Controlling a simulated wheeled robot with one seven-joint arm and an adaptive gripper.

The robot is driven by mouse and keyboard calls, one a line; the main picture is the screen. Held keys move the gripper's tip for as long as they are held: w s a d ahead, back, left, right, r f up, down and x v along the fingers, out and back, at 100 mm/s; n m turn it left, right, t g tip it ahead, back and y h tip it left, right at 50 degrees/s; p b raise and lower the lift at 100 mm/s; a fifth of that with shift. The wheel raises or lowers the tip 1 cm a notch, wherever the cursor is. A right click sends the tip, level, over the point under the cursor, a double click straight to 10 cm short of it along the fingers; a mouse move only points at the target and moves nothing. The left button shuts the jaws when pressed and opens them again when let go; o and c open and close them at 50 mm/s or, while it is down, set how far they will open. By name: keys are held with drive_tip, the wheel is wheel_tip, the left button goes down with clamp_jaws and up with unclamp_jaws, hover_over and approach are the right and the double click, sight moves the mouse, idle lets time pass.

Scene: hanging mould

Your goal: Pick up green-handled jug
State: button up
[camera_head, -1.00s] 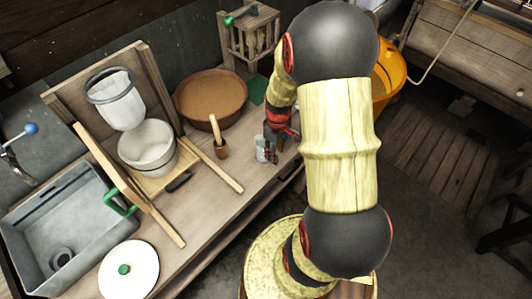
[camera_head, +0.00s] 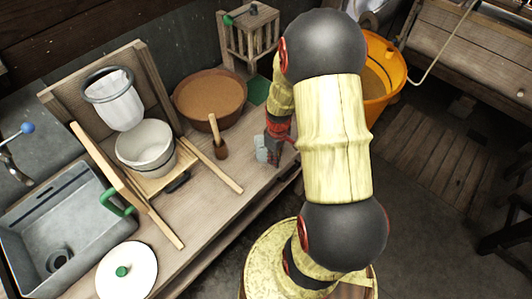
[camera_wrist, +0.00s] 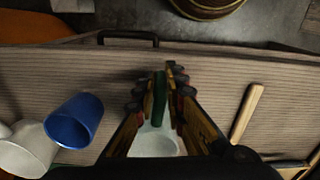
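The green-handled jug (camera_wrist: 155,142) is pale and shows low in the middle of the wrist view, its green handle (camera_wrist: 160,92) upright between my fingers. In the head view the jug (camera_head: 261,150) stands at the bench's front edge, partly behind my gripper (camera_head: 275,153). In the wrist view my gripper (camera_wrist: 164,82) has its fingertips close together on both sides of the handle. They appear shut on it, and the jug's base is hidden.
A blue cup (camera_wrist: 74,122) and a white vessel (camera_wrist: 28,150) lie left in the wrist view. A wooden mallet (camera_head: 218,138), brown bowl (camera_head: 210,92), white pot (camera_head: 146,146) and sink (camera_head: 65,230) occupy the bench. An orange bucket (camera_head: 395,70) stands beyond my arm.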

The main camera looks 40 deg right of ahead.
clamp_jaws()
drive_tip(key=shift+r, duration=0.2)
idle(0.5)
drive_tip(key=shift+r+p, duration=0.3)
drive_tip(key=shift+r, duration=0.8)
drive_tip(key=s+a+r+p, duration=0.3)
drive_tip(key=s+a+r, duration=0.3)
drive_tip(key=s+r, duration=0.4)
drive_tip(key=shift+s+a+r, duration=0.2)
drive_tip(key=shift+s, duration=0.9)
